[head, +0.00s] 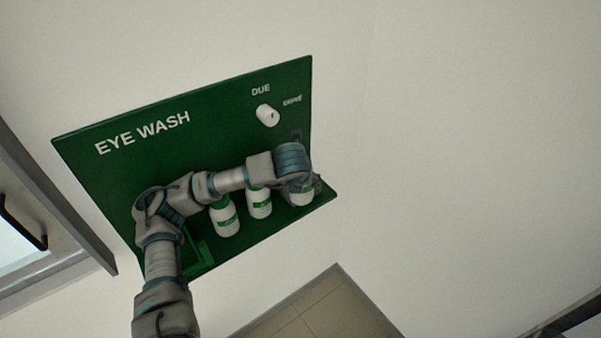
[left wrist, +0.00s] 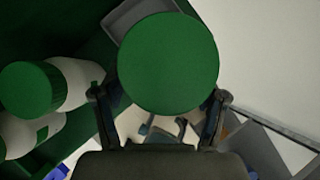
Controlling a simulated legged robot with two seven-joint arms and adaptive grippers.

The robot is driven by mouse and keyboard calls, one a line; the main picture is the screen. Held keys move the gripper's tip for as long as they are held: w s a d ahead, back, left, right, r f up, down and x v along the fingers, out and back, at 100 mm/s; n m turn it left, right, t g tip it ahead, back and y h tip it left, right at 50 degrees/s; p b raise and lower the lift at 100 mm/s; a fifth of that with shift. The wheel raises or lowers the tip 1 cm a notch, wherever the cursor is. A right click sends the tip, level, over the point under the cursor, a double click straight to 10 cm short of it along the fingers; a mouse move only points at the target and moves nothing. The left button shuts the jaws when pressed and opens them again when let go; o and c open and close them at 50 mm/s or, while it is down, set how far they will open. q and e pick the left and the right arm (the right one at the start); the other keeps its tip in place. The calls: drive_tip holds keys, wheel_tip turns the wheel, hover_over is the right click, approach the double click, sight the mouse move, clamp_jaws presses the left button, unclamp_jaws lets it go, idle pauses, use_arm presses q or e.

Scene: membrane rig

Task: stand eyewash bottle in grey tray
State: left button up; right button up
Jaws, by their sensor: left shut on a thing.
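My left gripper (head: 303,184) is at the right end of the green eye wash board, shut on an eyewash bottle (head: 302,198). The bottle is white and mostly hidden by the gripper in the head view. In the left wrist view, its round green cap (left wrist: 168,63) lies between the two fingers of the left gripper (left wrist: 160,100) and hides its body. A grey tray (left wrist: 118,17) shows partly at the top of the left wrist view, beyond the cap. I cannot tell whether the bottle touches it. My right gripper is not in view.
Two more white bottles with green labels (head: 225,217) (head: 259,204) stand left of the held one. The green board (head: 200,90) carries a white knob (head: 267,115) and a shelf. A door or window frame (head: 40,215) is at the left. Right of the board is bare wall.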

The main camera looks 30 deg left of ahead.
use_arm(q)
drive_tip(key=shift+w+a+f+p, duration=0.35)
drive_tip(key=shift+w+a+f, duration=0.35)
drive_tip(key=shift+w, duration=0.2)
drive_tip(key=shift+w+a+f+p, duration=0.3)
drive_tip(key=shift+w+a+f, duration=0.4)
drive_tip(key=shift+w, duration=0.25)
drive_tip(key=shift+w+a+f+p, duration=0.35)
drive_tip(key=shift+w+a+f, duration=0.25)
drive_tip(key=shift+w+f, duration=0.25)
drive_tip(key=o, duration=1.2)
drive_tip(key=shift+a, duration=0.1)
drive_tip(key=shift+o, duration=1.2)
drive_tip(key=shift+a, duration=0.4)
drive_tip(key=shift+s+d+r, duration=0.2)
drive_tip(key=shift+d+r, duration=0.15)
drive_tip(key=b+v, duration=0.1)
drive_tip(key=v, duration=1)
drive_tip(key=shift+a, duration=0.1)
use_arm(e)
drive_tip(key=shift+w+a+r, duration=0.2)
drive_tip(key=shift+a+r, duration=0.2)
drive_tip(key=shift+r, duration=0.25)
use_arm(q)
drive_tip(key=shift+r, duration=0.1)
